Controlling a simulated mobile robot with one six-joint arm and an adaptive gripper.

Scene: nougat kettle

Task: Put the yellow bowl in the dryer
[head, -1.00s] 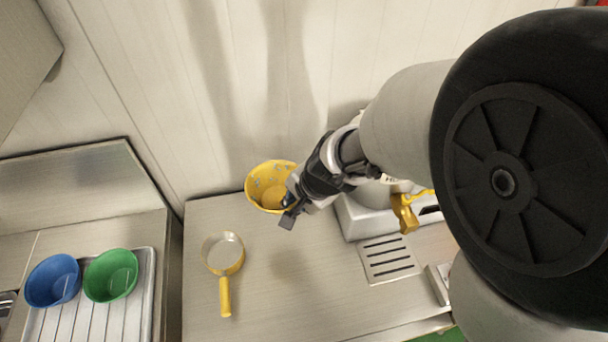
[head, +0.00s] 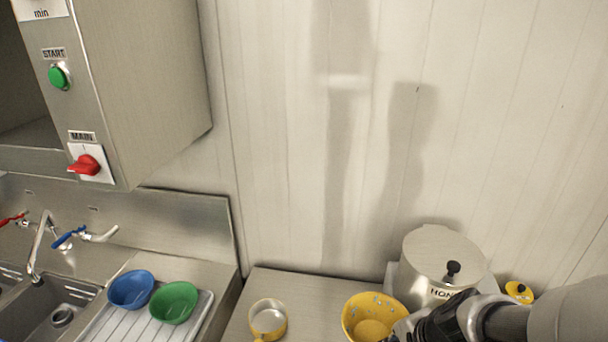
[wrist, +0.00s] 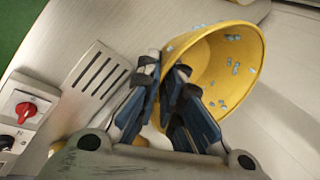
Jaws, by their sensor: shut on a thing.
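The yellow bowl (head: 368,322), with pale blue spots inside, shows at the bottom of the head view. My gripper (wrist: 168,85) is shut on its rim; the bowl (wrist: 238,62) is tilted in the wrist view, its inside facing the camera. In the head view the fingers are mostly hidden at the lower edge. A ribbed draining tray (head: 190,333) at lower left holds a blue bowl (head: 131,289) and a green bowl (head: 174,302). A metal cabinet (head: 150,90) with START and MAIN controls hangs above; I cannot tell which is the dryer.
A sink (head: 50,318) with taps is at far left. The bowls on the tray stand close together.

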